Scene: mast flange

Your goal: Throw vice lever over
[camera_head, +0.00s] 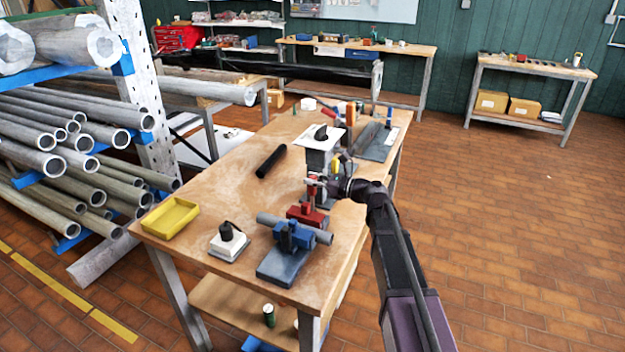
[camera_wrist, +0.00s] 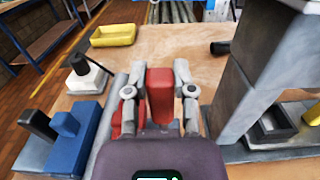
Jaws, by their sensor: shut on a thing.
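My gripper (camera_wrist: 159,90) is shut on a red upright piece, which looks like the vice lever (camera_wrist: 160,97); one finger is on each side of it. In the head view my gripper (camera_head: 318,182) is at the red lever (camera_head: 311,192), above a red base (camera_head: 307,215) near the table's right edge. A grey pipe (camera_head: 275,222) lies in the blue vice (camera_head: 292,236), just in front. The blue vice also shows at the lower left of the wrist view (camera_wrist: 75,145). The lever's lower end is hidden behind my gripper.
A grey column with a white top (camera_head: 318,138) stands close behind my gripper and to the right in the wrist view (camera_wrist: 265,75). A black cylinder (camera_head: 271,161), a white block with a black knob (camera_head: 229,241) and a yellow tray (camera_head: 171,217) stand on the wooden table (camera_head: 215,165).

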